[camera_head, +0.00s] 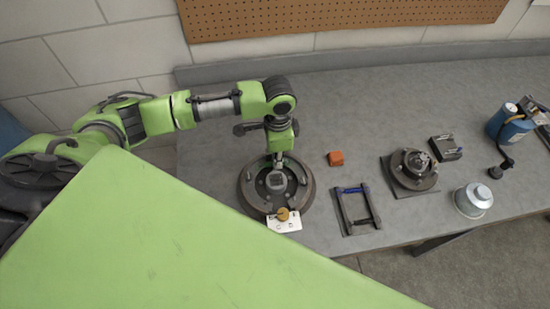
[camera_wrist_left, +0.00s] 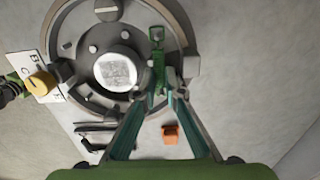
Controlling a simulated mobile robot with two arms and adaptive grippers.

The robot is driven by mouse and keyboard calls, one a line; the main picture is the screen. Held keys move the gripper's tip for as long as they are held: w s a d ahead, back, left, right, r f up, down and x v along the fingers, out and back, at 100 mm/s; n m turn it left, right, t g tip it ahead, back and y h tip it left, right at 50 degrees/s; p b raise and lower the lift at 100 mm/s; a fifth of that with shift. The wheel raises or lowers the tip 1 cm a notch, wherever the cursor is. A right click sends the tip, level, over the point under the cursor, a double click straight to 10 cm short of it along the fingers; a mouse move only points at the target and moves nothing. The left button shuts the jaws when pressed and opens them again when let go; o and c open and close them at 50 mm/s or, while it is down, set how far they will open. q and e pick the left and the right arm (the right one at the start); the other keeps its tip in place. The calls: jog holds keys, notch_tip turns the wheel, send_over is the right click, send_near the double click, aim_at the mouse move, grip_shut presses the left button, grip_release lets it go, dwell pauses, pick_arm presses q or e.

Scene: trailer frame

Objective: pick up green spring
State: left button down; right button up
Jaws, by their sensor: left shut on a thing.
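A round grey drum brake assembly (camera_head: 247,186) lies on the bench below my left gripper (camera_head: 278,160). In the left wrist view the green spring (camera_wrist_left: 157,66) stands out at the edge of the drum brake (camera_wrist_left: 183,25). The fingers of my left gripper (camera_wrist_left: 165,94) close around the near end of the spring there. The spring's far end reaches over the drum brake; whether it is still attached I cannot tell. In the head view the spring is too small and covered to make out. My right gripper is not seen.
A white card (camera_head: 287,225) with a yellow knob (camera_head: 283,214) lies at the drum brake's front edge. To the right are an orange block (camera_head: 336,158), a dark frame (camera_head: 342,213), a hub (camera_head: 414,166), a silver can (camera_head: 473,199) and a blue canister (camera_head: 510,128). The bench's back is clear.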

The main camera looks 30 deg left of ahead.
pick_arm(q)
jog(key=shift+r, duration=0.15)
jog(key=shift+r, duration=0.2)
notch_tip(320, 180, up, 2)
jog(key=shift+r+b, duration=0.2)
jog(key=shift+b, duration=0.75)
jog(key=s+d+r, duration=0.2)
jog(key=r, duration=0.1)
jog(key=s+d+r+b, duration=0.1)
jog(key=r, duration=0.1)
jog(key=shift+d+r, duration=0.2)
jog(key=shift+d, duration=0.15)
jog(key=s+d+r+p, duration=0.2)
jog(key=s+d+r, duration=0.4)
jog(key=d+r, duration=0.1)
jog(key=shift+r, duration=0.15)
jog(key=shift+s, duration=0.1)
